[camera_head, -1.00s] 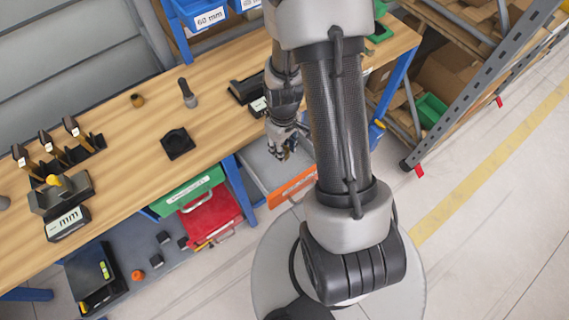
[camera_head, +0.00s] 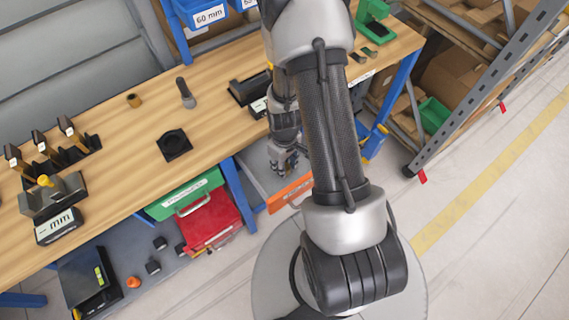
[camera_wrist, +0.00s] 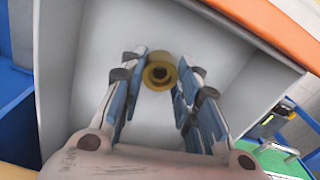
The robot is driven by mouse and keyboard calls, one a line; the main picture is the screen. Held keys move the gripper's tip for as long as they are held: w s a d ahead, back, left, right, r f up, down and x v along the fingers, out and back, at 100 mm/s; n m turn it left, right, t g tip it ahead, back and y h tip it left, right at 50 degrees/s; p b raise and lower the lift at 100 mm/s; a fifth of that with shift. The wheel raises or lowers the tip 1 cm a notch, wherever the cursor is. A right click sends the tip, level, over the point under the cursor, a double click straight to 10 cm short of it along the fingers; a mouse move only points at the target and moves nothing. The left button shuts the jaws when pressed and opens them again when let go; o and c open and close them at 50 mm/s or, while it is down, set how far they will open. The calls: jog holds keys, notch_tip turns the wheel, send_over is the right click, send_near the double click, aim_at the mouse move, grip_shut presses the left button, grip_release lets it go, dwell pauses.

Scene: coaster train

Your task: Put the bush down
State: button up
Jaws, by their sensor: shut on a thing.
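In the head view my gripper (camera_head: 283,165) points down into an open grey drawer with an orange front (camera_head: 290,194). The drawer floor (camera_wrist: 100,55) lies behind the bush in the wrist view. I cannot tell whether the bush touches it. The bush is hidden in the head view.
The drawer walls stand close around my gripper. On the wooden bench (camera_head: 110,165) are another small brass piece (camera_head: 134,100), a grey-handled tool (camera_head: 185,93) and a black square block (camera_head: 174,144). A red box (camera_head: 210,222) stands below, left of the drawer.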

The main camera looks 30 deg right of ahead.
jog(key=o, duration=1.2)
notch_tip(320, 180, up, 22)
jog(key=w+a+t+p, duration=0.1)
jog(key=a+p, duration=0.2)
jog(key=p, duration=0.2)
jog(key=s+a+r+m+t, duration=0.1)
jog(key=s+a+r, duration=0.1)
jog(key=s+r, duration=0.2)
jog(key=s+a+r+t, duration=0.1)
jog(key=s+a+r, duration=0.2)
jog(key=r, duration=0.6)
jog(key=s+a+r+m+t, duration=0.1)
jog(key=s+a+r, duration=0.1)
jog(key=s+r, duration=0.4)
jog(key=shift+a+r+m+t, duration=0.2)
jog(key=shift+a+m+t, duration=0.1)
jog(key=shift+a, duration=0.1)
jog(key=shift+w, duration=0.1)
